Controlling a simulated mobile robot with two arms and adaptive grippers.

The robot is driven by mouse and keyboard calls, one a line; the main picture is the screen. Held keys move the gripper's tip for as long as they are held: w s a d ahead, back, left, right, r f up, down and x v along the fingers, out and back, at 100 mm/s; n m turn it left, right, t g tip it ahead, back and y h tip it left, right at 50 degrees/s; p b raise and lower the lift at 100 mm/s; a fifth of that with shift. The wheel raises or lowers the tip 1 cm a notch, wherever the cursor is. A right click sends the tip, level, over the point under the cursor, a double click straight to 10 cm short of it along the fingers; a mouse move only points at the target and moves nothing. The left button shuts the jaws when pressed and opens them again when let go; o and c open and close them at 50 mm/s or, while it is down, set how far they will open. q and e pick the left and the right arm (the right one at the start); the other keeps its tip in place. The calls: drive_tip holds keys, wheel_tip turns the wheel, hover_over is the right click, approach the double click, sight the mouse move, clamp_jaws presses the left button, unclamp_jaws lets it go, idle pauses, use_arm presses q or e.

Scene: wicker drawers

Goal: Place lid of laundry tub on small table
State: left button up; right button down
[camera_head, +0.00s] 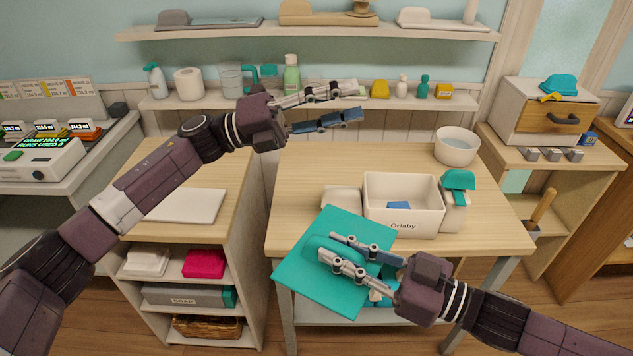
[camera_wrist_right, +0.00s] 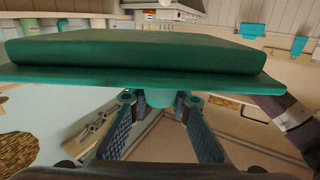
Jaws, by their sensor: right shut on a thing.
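The teal square lid (camera_head: 325,285) is tilted in front of the wooden table (camera_head: 310,165), overlapping its front edge in the head view. My right gripper (camera_head: 332,246) is shut on the lid. In the right wrist view the lid (camera_wrist_right: 140,58) spans the upper part, and the fingers (camera_wrist_right: 160,104) close around a teal knob on it. Whether the lid touches the table is unclear. My left gripper (camera_head: 340,105) is open and empty above the table's back left. I cannot tell which container is the laundry tub.
A white Orlaby box (camera_head: 403,218) stands near the table's front, with a teal-topped bottle (camera_head: 457,203) beside it. A white bowl (camera_head: 457,147) is at the back right. A lower shelf unit (camera_head: 178,203) stands left. The table's back middle is clear.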

use_arm(q)
drive_tip(key=s+d+r+m+g+y, duration=0.35)
drive_tip(key=s+d+r+m, duration=0.25)
drive_tip(key=r+m, duration=0.3)
wheel_tip(320, 180, down, 2)
drive_tip(key=s+d+m+g+y, duration=0.1)
drive_tip(key=s+d+m+y, duration=0.1)
drive_tip(key=s+m, duration=0.15)
drive_tip(key=m+t+y, duration=0.3)
drive_tip(key=m+y, duration=0.5)
drive_tip(key=y, duration=0.7)
approach(316, 235)
drive_tip(key=shift+n, duration=0.35)
wheel_tip(316, 235, down, 11)
drive_tip(key=shift+s+d+r, duration=0.1)
drive_tip(key=shift+d, duration=0.1)
